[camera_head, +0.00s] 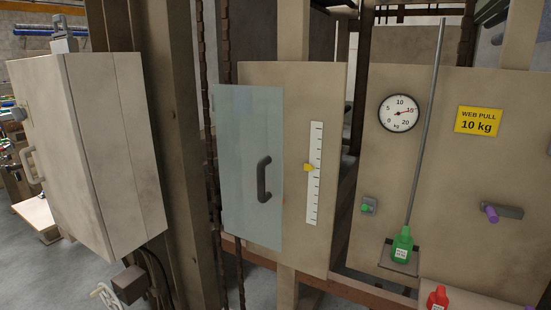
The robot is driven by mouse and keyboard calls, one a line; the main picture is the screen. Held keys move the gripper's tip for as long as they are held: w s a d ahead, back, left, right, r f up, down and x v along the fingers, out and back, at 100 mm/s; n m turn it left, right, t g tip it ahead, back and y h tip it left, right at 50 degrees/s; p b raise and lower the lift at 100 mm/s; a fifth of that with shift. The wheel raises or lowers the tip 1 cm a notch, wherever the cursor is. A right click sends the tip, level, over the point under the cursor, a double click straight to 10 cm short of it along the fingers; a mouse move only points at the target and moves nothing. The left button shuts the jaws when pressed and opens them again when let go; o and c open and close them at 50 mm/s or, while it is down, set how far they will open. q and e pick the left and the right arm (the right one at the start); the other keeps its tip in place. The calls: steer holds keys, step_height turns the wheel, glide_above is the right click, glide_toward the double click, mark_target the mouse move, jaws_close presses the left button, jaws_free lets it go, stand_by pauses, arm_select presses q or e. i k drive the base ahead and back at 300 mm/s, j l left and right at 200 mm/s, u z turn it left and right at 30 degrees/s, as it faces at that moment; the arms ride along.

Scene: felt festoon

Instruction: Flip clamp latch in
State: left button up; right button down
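No part is plainly marked as the clamp latch, and I cannot tell which fitting it is. A grey metal fitting (64,38) stands on top of the beige box at the left. On the right panel, a grey bar with a purple grip (490,213) sticks out, its grip towards the left. A small grey fitting with a green tip (368,206) sits further left on that panel. Neither of my grippers is in view.
The beige box (130,150) has a side handle. A bluish see-through door (240,130) with a dark handle covers part of the middle panel, beside a scale with a yellow pointer. A dial, a yellow sign, and green and red bottles (402,246) are at the right.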

mark_target(492, 211)
steer(key=z, duration=1.35)
